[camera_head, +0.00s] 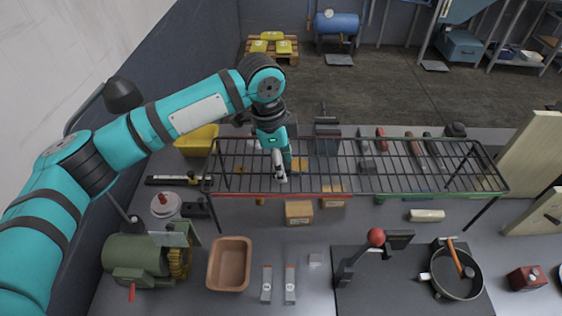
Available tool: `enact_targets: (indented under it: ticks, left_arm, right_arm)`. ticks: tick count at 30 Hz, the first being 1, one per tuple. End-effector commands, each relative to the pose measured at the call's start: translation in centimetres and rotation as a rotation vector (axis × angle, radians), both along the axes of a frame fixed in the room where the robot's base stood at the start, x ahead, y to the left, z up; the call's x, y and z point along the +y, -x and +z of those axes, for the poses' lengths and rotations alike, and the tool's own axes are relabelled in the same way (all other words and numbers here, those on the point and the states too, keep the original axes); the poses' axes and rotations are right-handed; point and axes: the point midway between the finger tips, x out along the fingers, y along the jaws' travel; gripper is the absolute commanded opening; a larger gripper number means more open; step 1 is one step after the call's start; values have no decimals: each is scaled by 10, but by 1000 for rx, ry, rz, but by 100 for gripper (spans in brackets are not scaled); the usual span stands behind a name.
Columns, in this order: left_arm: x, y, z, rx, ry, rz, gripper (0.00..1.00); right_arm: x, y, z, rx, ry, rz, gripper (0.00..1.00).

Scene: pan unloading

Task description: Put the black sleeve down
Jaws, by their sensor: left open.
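My left gripper (284,172) is over the left part of the black wire rack (400,170), pointing down. It is open, and I see nothing held between its fingers; the fingers are small and partly overlap the rack bars. I cannot make out for certain which thing is the black sleeve. A small black piece (196,208) lies on the bench left of the rack, but its kind is unclear. A dark pan (468,287) stands on the black plate at the front right, with an orange-handled tool in it. My right gripper is not in view.
The grey bench (325,235) also bears a brown tray (230,264), a green grinder (138,254), a red-knobbed lever (375,238), cardboard boxes (299,212) under the rack, and a yellow bin (195,141). Wooden boards (530,160) stand at the right. The rack top is largely bare.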

Motion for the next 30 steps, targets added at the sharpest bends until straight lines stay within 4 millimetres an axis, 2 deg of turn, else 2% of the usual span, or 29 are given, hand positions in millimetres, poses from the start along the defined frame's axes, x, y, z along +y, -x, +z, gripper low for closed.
enact_targets:
  ticks: [5, 8, 15, 21, 25, 30]
  left_arm:
    - [0, -1, 7, -3, 1, -1, 45]
    - [2, -1, 21, -4, 2, 0, 45]
    - [10, -1, 72, -5, 3, 1, 45]
    - [16, 0, 107, -2, 1, 1, 45]
    - [17, 0, 118, -1, 0, 0, 45]
    - [18, 1, 122, 1, 0, 0, 45]
  right_arm:
    - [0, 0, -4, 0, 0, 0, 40]
    - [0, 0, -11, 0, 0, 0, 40]
    - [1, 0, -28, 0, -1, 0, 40]
    - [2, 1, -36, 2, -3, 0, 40]
    - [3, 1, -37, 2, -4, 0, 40]
    - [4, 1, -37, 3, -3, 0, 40]
